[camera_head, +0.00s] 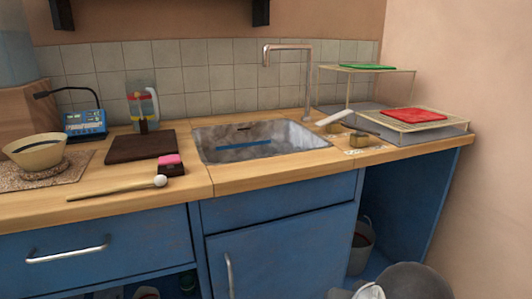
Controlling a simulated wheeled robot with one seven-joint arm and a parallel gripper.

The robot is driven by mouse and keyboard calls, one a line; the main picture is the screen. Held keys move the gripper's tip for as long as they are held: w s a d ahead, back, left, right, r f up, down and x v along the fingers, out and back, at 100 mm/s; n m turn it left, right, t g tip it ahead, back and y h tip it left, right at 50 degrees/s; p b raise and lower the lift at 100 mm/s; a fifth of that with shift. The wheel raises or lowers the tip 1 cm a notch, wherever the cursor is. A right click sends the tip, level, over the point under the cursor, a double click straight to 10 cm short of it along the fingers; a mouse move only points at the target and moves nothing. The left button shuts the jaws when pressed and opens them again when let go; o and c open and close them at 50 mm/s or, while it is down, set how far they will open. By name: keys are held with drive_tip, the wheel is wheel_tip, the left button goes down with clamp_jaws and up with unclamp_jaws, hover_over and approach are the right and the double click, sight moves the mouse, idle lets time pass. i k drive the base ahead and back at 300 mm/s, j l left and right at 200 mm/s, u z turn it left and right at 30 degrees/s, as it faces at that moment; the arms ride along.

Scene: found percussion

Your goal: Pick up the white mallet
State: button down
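The white mallet (160,181) lies on the wooden counter (190,190) close to its front edge, left of the sink. It has a round white head at the right and a thin pale handle (110,190) running left, roughly along the edge. Nothing covers it. A dark grey and white rounded shape at the bottom right may be part of my arm. I see no gripper fingers, and nothing touches the mallet.
Behind the mallet are a dark board (140,146) and a small block with a pink top (170,163). A bowl (36,152) stands at the left. The sink (258,140) is to the right, with a tall faucet (287,48). Blue drawers and doors are below.

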sight(161, 181)
drive_tip(key=u, duration=1.4)
